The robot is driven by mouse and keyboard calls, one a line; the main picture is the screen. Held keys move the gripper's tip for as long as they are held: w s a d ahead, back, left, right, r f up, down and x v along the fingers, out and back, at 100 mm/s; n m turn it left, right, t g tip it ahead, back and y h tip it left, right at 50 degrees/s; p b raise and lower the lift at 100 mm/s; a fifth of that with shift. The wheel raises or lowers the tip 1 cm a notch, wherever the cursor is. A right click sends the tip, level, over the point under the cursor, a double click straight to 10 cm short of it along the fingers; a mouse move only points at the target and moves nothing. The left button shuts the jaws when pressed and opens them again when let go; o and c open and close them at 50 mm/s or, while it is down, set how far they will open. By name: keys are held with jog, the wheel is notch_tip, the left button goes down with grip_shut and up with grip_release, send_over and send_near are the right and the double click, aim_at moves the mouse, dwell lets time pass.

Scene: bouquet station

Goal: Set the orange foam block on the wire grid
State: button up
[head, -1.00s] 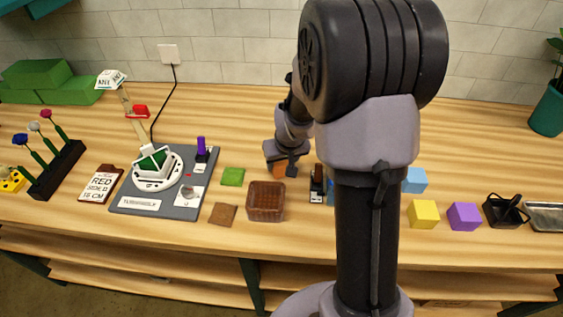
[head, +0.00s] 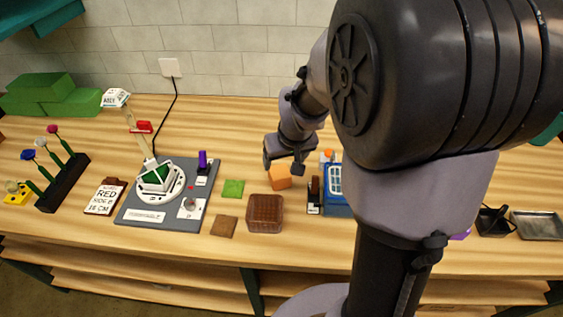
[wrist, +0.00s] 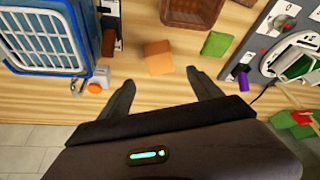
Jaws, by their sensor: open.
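The orange foam block (head: 280,180) sits on the wooden bench behind a brown basket. In the wrist view it (wrist: 158,57) lies just beyond my fingertips, apart from them. My gripper (head: 284,163) hangs at the block's back side. In the wrist view my gripper (wrist: 163,86) shows spread fingers with nothing between them. A blue frame with a pale wire grid (wrist: 42,34) is at the upper left of the wrist view. In the head view the blue grid piece (head: 336,190) stands right of the block, partly hidden by my arm.
The brown basket (head: 265,213), green square (head: 233,189) and brown square (head: 227,226) lie near the block. A grey board (head: 160,202) with a white device is to the left. A small orange-topped item (wrist: 95,87) sits behind the grid.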

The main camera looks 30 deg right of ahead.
jog(key=s+a+r+m+y, duration=0.1)
jog(key=s+a+r, duration=0.5)
jog(key=s+a, duration=0.2)
jog(key=s+a+r+m+t+y, duration=0.1)
jog(key=s+a+r+y, duration=0.1)
jog(key=s+a+r, duration=0.4)
jog(key=s+a, duration=0.3)
jog(key=s, duration=0.1)
jog(key=shift+s+r, duration=0.3)
jog(key=shift+s, duration=0.1)
